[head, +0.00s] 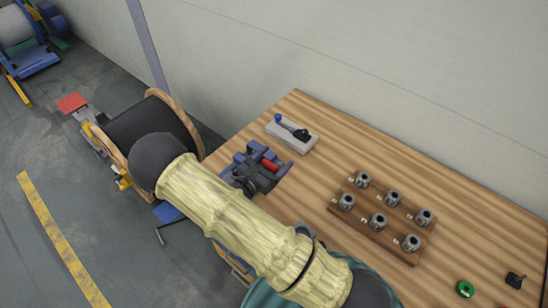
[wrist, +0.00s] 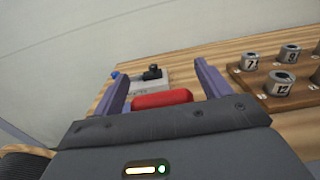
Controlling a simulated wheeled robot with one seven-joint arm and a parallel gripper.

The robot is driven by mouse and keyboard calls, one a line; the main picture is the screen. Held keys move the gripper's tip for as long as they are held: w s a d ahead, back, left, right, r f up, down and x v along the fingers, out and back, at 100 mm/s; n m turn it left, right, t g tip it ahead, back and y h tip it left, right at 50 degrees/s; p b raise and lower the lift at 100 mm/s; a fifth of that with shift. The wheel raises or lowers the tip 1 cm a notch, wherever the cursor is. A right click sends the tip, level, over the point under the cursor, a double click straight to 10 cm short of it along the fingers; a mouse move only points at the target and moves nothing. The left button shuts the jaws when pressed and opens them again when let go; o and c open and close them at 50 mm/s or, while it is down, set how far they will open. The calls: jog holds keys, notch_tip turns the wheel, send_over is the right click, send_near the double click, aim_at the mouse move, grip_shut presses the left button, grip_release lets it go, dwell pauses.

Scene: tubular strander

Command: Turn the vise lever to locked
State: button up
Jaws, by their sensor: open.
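A red grip (head: 270,165), which looks like the handle of the vise lever, shows at my gripper (head: 266,158) over the wooden bench. In the wrist view the red grip (wrist: 162,98) lies crosswise between the two purple fingers of my gripper (wrist: 160,76). The fingers stand apart, and I cannot tell whether either touches the grip. The rest of the lever and the vise body are hidden by my gripper or hard to tell from it. Any locked marking is not visible.
Just beyond my gripper, a light grey plate (head: 283,137) carries a black hub and a blue-knobbed lever (head: 279,119). A wooden rack (head: 388,235) with several numbered metal collars stands right. A green ring (head: 465,289) and a small black part (head: 515,280) lie farther right. A wall runs behind.

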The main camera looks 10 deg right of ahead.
jog(key=c, duration=1.4)
jog(key=f+b, duration=0.1)
jog(key=b, duration=0.1)
jog(key=s+a+f+t+h+b, duration=0.1)
jog(key=b, duration=0.1)
jog(key=shift+s+a+h, duration=0.1)
jog(key=shift+a+h, duration=0.2)
jog(key=shift+s+a+f+t+h+b, duration=0.45)
jog(key=shift+a+f+b, duration=0.15)
jog(key=shift+b, duration=0.2)
jog(key=shift+s+a+f+t+h+b, duration=0.35)
jog(key=shift+s+a+f+h+b, duration=0.1)
jog(key=shift+f+b, duration=0.3)
jog(key=o, duration=1.4)
jog(key=shift+r, duration=0.1)
